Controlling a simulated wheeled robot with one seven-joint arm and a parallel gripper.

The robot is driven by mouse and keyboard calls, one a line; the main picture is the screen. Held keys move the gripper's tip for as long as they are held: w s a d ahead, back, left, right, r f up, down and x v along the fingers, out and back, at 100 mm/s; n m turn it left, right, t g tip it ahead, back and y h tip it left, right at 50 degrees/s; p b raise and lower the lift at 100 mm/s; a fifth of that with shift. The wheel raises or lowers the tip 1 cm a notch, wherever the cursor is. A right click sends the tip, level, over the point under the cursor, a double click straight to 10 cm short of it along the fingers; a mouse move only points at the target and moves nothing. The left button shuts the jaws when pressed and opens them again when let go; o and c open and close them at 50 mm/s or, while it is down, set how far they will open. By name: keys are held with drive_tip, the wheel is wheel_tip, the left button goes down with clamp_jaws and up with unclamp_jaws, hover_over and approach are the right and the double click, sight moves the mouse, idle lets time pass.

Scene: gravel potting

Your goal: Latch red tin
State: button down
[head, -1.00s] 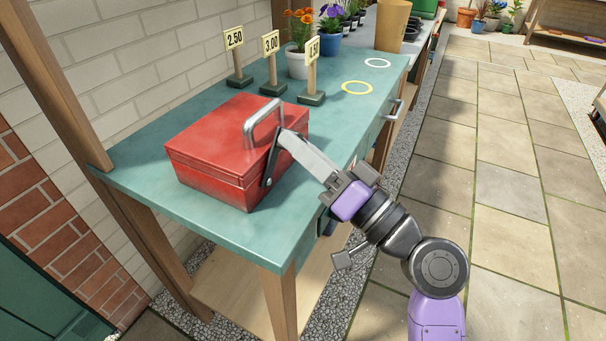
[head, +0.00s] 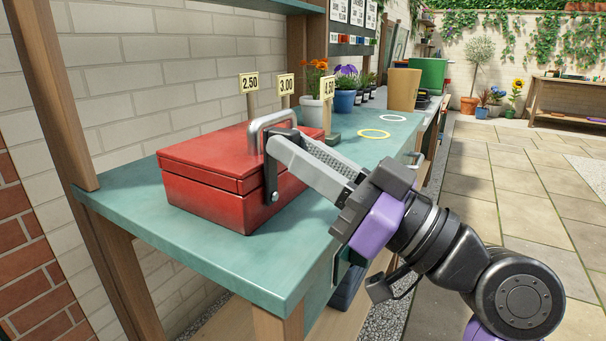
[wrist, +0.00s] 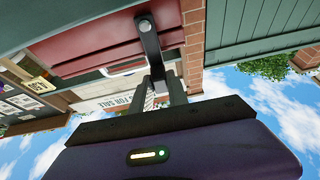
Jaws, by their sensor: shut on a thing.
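The red tin (head: 215,180) stands on the teal bench top, with its lid down. In the wrist view the tin (wrist: 105,45) shows dark red, with the bail's dark arm (wrist: 150,45) running down between my fingers (wrist: 165,92). The fingers hide part of the bail, and I cannot tell whether a catch is engaged.
The teal bench (head: 250,262) has bare room in front of the tin. Price signs (head: 286,88) stand close behind it. A yellow ring (head: 374,134), potted flowers (head: 314,85) and a tan pot (head: 404,88) are farther back. Paving (head: 500,190) lies open at right.

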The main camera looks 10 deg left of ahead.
drive_tip(key=shift+s+a+f+n+g+b, duration=0.15)
drive_tip(key=shift+n+g+b, duration=0.15)
drive_tip(key=shift+n+g, duration=0.15)
drive_tip(key=c, duration=1.6)
unclamp_jaws()
drive_tip(key=shift+o, duration=0.2)
drive_tip(key=shift+t, duration=0.25)
drive_tip(key=p+v, duration=0.1)
drive_tip(key=v, duration=0.7)
